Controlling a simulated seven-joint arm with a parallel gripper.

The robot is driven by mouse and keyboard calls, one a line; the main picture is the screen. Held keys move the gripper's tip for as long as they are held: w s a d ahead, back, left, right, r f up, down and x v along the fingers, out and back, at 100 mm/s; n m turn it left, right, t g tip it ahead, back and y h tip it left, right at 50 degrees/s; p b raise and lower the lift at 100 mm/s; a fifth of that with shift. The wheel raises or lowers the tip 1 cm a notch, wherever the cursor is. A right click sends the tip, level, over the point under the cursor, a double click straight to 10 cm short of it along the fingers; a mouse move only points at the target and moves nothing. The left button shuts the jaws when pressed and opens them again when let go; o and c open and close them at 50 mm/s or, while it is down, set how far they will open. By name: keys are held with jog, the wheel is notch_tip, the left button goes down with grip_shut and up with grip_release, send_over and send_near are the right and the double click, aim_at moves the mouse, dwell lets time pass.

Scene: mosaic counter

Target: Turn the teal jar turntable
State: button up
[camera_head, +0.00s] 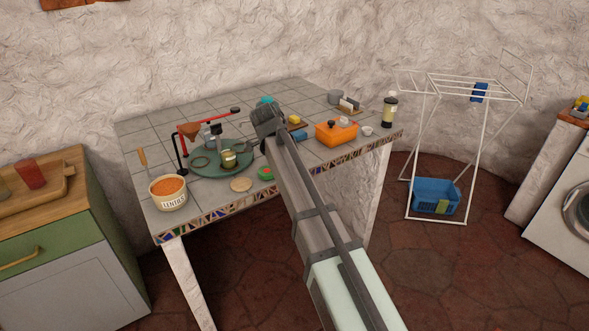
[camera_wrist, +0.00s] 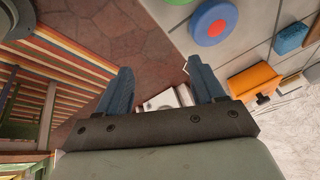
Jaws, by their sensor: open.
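The teal turntable (camera_head: 207,178) lies flat on the tiled counter, left of my gripper in the head view. A small jar (camera_head: 228,159) with pale contents and a few other small items stand on it. My gripper (camera_head: 266,122) is beyond the turntable's right edge and apart from it in the picture; its height over the counter is hard to tell. In the wrist view my gripper (camera_wrist: 162,84) has its two blue fingers wide apart with nothing held between them. The turntable cannot be made out in the wrist view.
A lentil tub (camera_head: 169,193) stands left of the turntable, near the counter's front edge. A red stand (camera_head: 183,150) rises at its back left. A wooden disc (camera_head: 241,184) lies in front. An orange box (camera_head: 336,133) is right of my arm; it also shows in the wrist view (camera_wrist: 252,80).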

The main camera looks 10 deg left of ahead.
jog(key=shift+s+d+f, duration=0.15)
jog(key=shift+d+f, duration=0.5)
jog(key=shift+d, duration=0.1)
jog(key=s+d+f+n+g, duration=0.1)
jog(key=s+d+f+n, duration=0.2)
jog(key=d+f, duration=0.6)
jog(key=s+d+f+n+g, duration=0.1)
jog(key=s+d+f+n, duration=0.25)
jog(key=d+f, duration=0.5)
jog(key=s+d+f+n+g+y, duration=0.1)
jog(key=s+d+f+n+y, duration=0.2)
jog(key=s+d+f+n, duration=0.75)
jog(key=s+d+f+m+g, duration=0.1)
jog(key=s+f+g, duration=0.2)
jog(key=s+f, duration=0.9)
jog(key=s+d+f+m+g, duration=0.1)
jog(key=s+f+g, duration=0.3)
jog(key=s+f, duration=0.8)
jog(key=s+d, duration=0.1)
jog(key=s, duration=0.8)
jog(key=shift+d+f+m, duration=0.25)
jog(key=shift+f+m, duration=0.1)
jog(key=shift+m, duration=0.05)
